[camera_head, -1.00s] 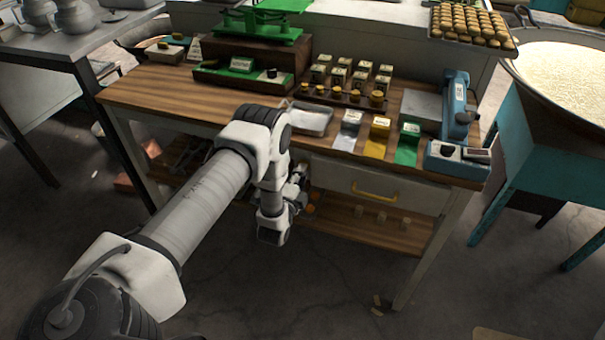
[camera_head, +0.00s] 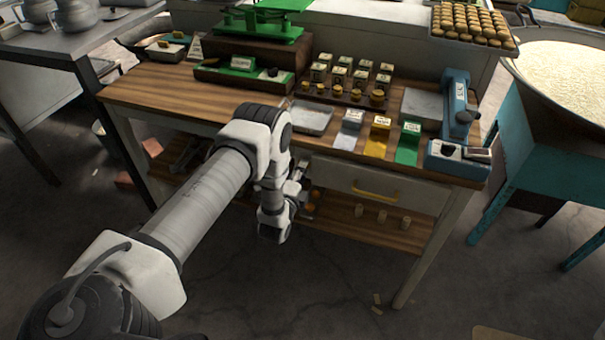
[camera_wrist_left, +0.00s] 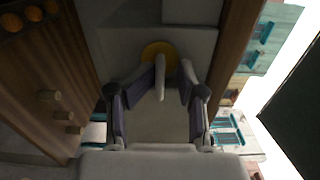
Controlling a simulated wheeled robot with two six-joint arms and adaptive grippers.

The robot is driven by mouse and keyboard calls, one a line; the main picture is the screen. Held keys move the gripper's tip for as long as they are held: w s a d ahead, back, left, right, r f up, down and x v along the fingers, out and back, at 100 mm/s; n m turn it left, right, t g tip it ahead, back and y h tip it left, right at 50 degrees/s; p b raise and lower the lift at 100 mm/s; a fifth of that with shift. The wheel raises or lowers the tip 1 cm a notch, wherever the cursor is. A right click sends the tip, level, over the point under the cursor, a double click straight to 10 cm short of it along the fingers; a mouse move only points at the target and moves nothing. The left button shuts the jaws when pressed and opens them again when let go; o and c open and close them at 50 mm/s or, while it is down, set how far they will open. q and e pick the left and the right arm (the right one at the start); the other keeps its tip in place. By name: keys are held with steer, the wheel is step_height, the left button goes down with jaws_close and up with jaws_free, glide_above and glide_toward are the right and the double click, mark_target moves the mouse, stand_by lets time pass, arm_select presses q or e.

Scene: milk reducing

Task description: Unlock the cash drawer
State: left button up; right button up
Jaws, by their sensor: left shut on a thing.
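The cash drawer (camera_head: 375,183) is a pale grey front with a yellow bar handle (camera_head: 375,196), under the wooden worktop. It looks closed. A round yellow plate (camera_wrist_left: 151,50) shows on a grey surface in the left wrist view. A pale, narrow upright piece (camera_wrist_left: 160,78) stands out in front of it, between the fingertips of my left gripper (camera_wrist_left: 171,78). My left gripper is shut on this piece, which may be a key or lock knob. In the head view my left wrist largely hides the gripper and the lock area. My right gripper is out of view.
The wooden worktop (camera_head: 160,90) holds a green scale (camera_head: 262,20), small labelled boxes, colour cards (camera_head: 407,148) and a blue device (camera_head: 456,105). A lower shelf (camera_head: 345,225) holds small pegs. Table legs stand either side. A teal stand (camera_head: 535,150) is at right.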

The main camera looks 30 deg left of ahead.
arm_select(q)
steer(key=shift+w+a+r, duration=0.2)
steer(key=shift+a+r, duration=0.05)
steer(key=shift+r, duration=0.05)
steer(key=shift+s+d+f, duration=0.1)
steer(key=shift+s+d, duration=0.05)
steer(key=shift+s, duration=0.25)
steer(key=v, duration=1.1)
steer(key=shift+s+f, duration=0.2)
steer(key=shift+f, duration=0.1)
steer(key=shift+d, duration=0.1)
